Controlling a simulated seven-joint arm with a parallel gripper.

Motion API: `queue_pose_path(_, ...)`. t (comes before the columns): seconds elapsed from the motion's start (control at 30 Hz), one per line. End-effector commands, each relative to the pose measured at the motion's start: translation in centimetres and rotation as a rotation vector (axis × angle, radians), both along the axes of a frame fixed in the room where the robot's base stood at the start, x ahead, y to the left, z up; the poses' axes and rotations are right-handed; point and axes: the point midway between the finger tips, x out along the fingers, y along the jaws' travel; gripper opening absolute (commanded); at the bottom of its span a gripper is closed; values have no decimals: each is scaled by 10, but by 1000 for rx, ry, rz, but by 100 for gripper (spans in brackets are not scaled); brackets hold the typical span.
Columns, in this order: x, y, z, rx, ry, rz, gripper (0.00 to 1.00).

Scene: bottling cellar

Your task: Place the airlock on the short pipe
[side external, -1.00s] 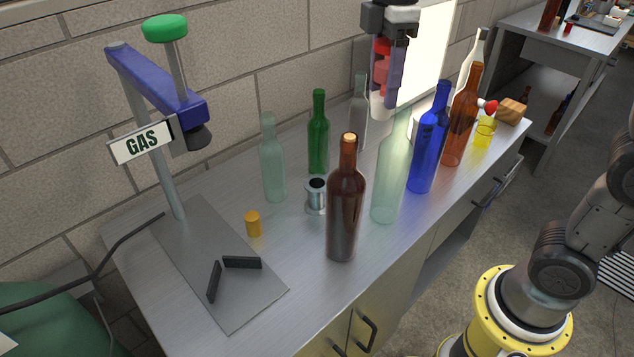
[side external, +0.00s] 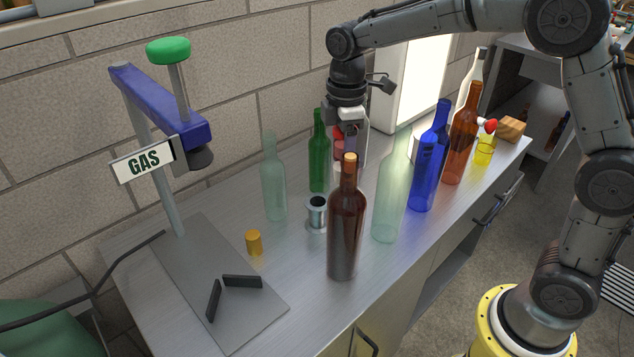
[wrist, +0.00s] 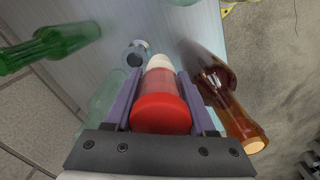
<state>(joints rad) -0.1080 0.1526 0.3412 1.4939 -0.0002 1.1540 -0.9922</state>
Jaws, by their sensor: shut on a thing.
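The airlock, with a red top and a pale lower end, is held between my gripper's purple fingers (wrist: 158,76). In the wrist view the airlock (wrist: 160,110) points its pale end away from the camera. In the side view my gripper (side external: 345,148) is above the bench behind the brown bottle; the airlock's red part (side external: 338,133) shows, but its lower end is partly hidden. The short pipe (side external: 317,213), a silver flanged piece, stands upright on the bench, left of and below my gripper. It also shows in the wrist view (wrist: 135,54), just beyond the airlock's tip and apart from it.
A brown bottle (side external: 345,235) stands close to the pipe at the right front. Green (side external: 318,160) and clear (side external: 273,185) bottles stand behind and left; a pale bottle (side external: 390,195) is at right. A yellow cylinder (side external: 254,242) and the gas stand (side external: 160,180) are further left.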

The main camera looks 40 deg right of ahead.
Motion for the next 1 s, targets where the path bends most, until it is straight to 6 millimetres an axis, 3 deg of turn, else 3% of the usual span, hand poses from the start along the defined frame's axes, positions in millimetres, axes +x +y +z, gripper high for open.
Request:
queue_pose_path(0.1,24,3,-16,0,4,0,0)
queue_pose_path(0.33,51,6,-49,0,0,0,0)
queue_pose_path(0.57,60,7,-60,0,0,0,0)
queue_pose_path(0.83,65,7,-94,0,2,0,0)
queue_pose_path(1.0,66,7,-97,0,-1,0,0)
